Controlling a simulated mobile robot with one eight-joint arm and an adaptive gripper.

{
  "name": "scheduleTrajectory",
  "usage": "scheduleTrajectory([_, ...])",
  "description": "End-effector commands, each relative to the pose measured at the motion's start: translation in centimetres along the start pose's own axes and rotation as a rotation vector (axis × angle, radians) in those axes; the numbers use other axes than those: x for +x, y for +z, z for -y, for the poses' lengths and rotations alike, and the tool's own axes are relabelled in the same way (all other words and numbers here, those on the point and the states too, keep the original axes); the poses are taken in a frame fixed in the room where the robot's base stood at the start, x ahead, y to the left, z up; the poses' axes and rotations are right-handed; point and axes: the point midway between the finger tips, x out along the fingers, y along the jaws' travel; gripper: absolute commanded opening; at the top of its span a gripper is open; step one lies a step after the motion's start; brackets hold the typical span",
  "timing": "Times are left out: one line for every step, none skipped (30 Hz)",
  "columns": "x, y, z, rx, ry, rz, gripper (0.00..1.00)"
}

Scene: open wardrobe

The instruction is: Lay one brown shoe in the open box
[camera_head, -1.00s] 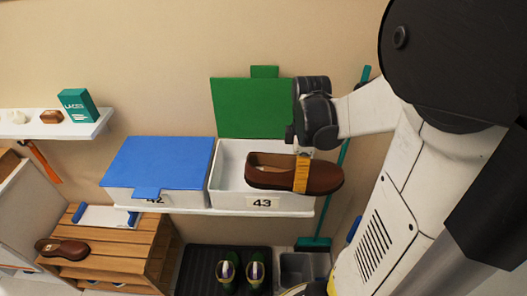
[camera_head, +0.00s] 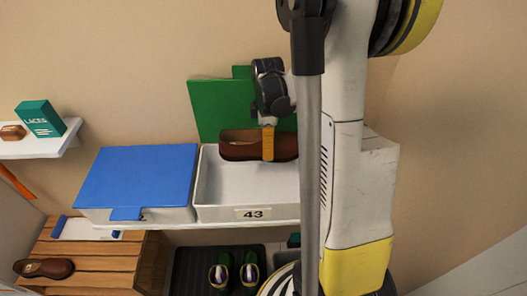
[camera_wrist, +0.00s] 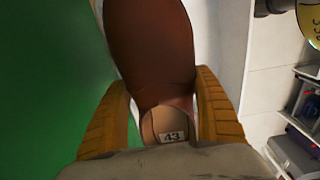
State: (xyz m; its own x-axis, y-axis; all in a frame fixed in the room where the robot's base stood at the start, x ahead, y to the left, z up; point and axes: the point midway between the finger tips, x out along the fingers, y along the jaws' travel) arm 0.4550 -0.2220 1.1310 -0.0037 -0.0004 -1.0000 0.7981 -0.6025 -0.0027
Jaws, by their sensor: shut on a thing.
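A brown shoe (camera_head: 240,145) is held by my gripper (camera_head: 268,152) over the back part of the open white box (camera_head: 222,211) labelled 43. The box's green lid (camera_head: 218,108) stands open behind it. In the wrist view the two orange fingers (camera_wrist: 162,115) press on both sides of the brown shoe (camera_wrist: 152,45). A second brown shoe (camera_head: 42,268) lies on the wooden slatted bench at the lower left. Whether the held shoe touches the box is hard to tell.
A closed box with a blue lid (camera_head: 140,178) stands left of the open box on the same white shelf (camera_head: 180,228). A wooden bench (camera_head: 95,263) is lower left. A dark tray (camera_head: 188,270) with a pair of shoes (camera_head: 233,272) lies below. A teal laces box (camera_head: 40,119) sits on a small shelf.

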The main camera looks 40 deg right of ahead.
Motion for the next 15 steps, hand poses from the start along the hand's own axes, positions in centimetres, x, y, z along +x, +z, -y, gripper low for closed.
scheduleTrajectory([0.2, -0.2, -0.3, 0.000, 0.000, 0.000, 0.36])
scheduleTrajectory([0.3, -0.2, -0.4, 0.000, 0.000, 0.000, 0.36])
scheduleTrajectory([0.5, -0.3, -0.4, 0.000, 0.000, 0.000, 0.36])
scheduleTrajectory([0.7, -0.3, -0.5, 0.000, 0.000, 0.000, 0.36])
scheduleTrajectory([1.0, -0.3, -0.5, 0.000, 0.000, 0.000, 0.36])
scheduleTrajectory([1.5, -0.3, -0.4, 0.000, 0.000, 0.000, 0.36])
scheduleTrajectory([2.0, -0.3, -0.5, 0.000, 0.000, 0.000, 0.36])
scheduleTrajectory([2.5, -0.3, -0.4, 0.000, 0.000, 0.000, 0.36])
scheduleTrajectory([3.2, -0.3, -0.5, 0.000, 0.000, 0.000, 0.36])
scheduleTrajectory([3.6, -0.3, -0.4, 0.000, 0.000, 0.000, 0.36])
scheduleTrajectory([4.0, -0.3, -0.5, 0.000, 0.000, 0.000, 0.36])
scheduleTrajectory([4.3, -0.3, -0.4, 0.000, 0.000, 0.000, 0.36])
scheduleTrajectory([4.4, -0.3, -0.4, 0.000, 0.000, 0.000, 0.36])
scheduleTrajectory([4.4, -0.3, -0.4, 0.000, 0.000, 0.000, 0.36])
scheduleTrajectory([4.3, -0.3, -0.4, 0.000, 0.000, 0.000, 0.36])
